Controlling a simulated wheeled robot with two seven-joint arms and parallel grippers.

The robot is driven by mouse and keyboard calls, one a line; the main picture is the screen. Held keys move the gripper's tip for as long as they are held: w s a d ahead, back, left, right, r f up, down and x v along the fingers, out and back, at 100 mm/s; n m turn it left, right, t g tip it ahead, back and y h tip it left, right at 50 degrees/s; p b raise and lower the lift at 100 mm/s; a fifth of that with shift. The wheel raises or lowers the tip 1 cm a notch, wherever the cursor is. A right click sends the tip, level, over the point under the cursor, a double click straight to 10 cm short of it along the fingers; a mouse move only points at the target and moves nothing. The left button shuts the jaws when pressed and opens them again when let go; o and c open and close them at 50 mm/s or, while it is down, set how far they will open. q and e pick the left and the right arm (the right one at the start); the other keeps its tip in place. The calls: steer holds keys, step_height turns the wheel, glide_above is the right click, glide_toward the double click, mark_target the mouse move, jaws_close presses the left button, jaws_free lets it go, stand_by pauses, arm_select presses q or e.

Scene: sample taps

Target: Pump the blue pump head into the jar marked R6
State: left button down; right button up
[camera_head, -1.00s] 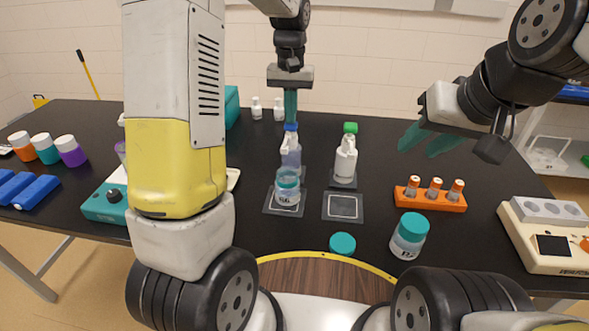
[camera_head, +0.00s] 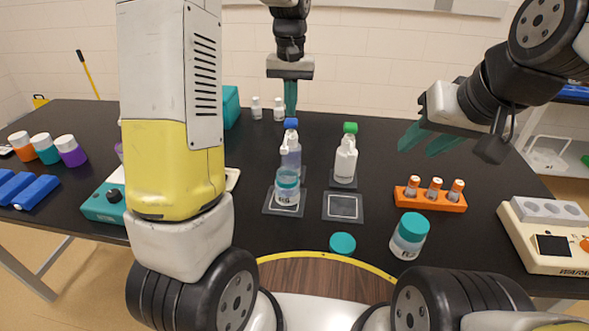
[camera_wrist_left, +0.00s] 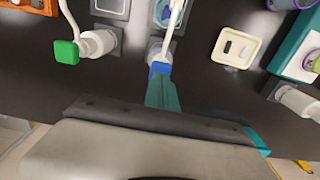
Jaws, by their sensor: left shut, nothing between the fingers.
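The bottle with the blue pump head (camera_head: 291,123) stands on a dark pad behind a clear jar (camera_head: 287,197) with a teal upper part. The jar's label is small and seems to read R6. The white spout reaches toward the jar; in the left wrist view it runs over the jar (camera_wrist_left: 163,17). My left gripper (camera_head: 290,112) is shut and empty, its fingertips just above the blue pump head. In the left wrist view the fingertips (camera_wrist_left: 161,82) are right beside the blue head (camera_wrist_left: 160,68); contact is unclear. My right gripper (camera_head: 427,138) is open and empty, off to the right.
A green-topped pump bottle (camera_head: 345,160) stands close on the right, behind an empty pad (camera_head: 343,207). A loose teal lid (camera_head: 342,243) and another teal-lidded jar (camera_head: 408,238) are in front. An orange vial rack (camera_head: 430,198) is on the right. My left arm hides part of the left side.

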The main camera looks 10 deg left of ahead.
arm_select(q)
steer(key=shift+f, duration=1.4)
steer(key=shift+r, duration=1.4)
step_height(320, 180, up, 6)
stand_by(0.3)
